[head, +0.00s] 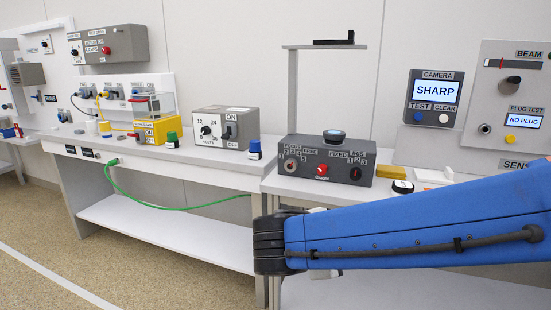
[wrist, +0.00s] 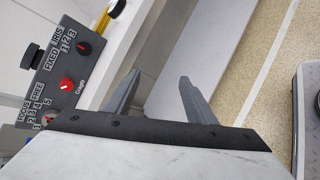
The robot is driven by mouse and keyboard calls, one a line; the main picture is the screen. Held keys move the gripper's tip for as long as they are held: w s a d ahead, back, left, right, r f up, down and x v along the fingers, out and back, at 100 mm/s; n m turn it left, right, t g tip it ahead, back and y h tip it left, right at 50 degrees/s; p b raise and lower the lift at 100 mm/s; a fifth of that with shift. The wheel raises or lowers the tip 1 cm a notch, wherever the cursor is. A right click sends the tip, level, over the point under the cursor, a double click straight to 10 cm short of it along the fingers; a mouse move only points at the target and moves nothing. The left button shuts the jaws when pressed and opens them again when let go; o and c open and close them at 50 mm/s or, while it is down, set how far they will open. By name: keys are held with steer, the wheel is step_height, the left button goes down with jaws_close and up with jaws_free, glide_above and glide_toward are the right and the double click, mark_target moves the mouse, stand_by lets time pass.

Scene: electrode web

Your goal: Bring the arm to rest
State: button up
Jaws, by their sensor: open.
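My gripper (wrist: 160,80) shows in the wrist view with its two grey fingers spread apart and nothing between them. It points past the bench's front edge, above a white lower shelf (wrist: 182,62). In the head view my blue arm reaches in from the right, in front of the right-hand bench, and ends in a black joint at the middle. The gripper itself is hidden there. The dark grey control box (head: 325,162) with a red knob stands on the bench behind the arm. It also shows at the left of the wrist view (wrist: 70,70), apart from the fingers.
The white bench (head: 228,174) carries a volts box (head: 225,126) and a yellow unit (head: 157,130). A camera display (head: 434,98) reads SHARP, and a plug test panel (head: 513,100) stands right. A green cable (head: 160,203) hangs below the bench. Bare floor (head: 140,260) lies at front left.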

steer(key=s+d+f+m+g+y, duration=0.1)
steer(key=s+d+f+m+y, duration=0.2)
steer(key=s+d+m, duration=0.3)
steer(key=s+d+f+m+g+y, duration=0.2)
steer(key=s+d+f+m+y, duration=0.2)
steer(key=s+m, duration=0.5)
steer(key=shift+d+f+m+g+y, duration=0.35)
steer(key=shift+d+y, duration=0.55)
steer(key=shift+d, duration=0.35)
steer(key=shift+s+r, duration=0.1)
stand_by(2.9)
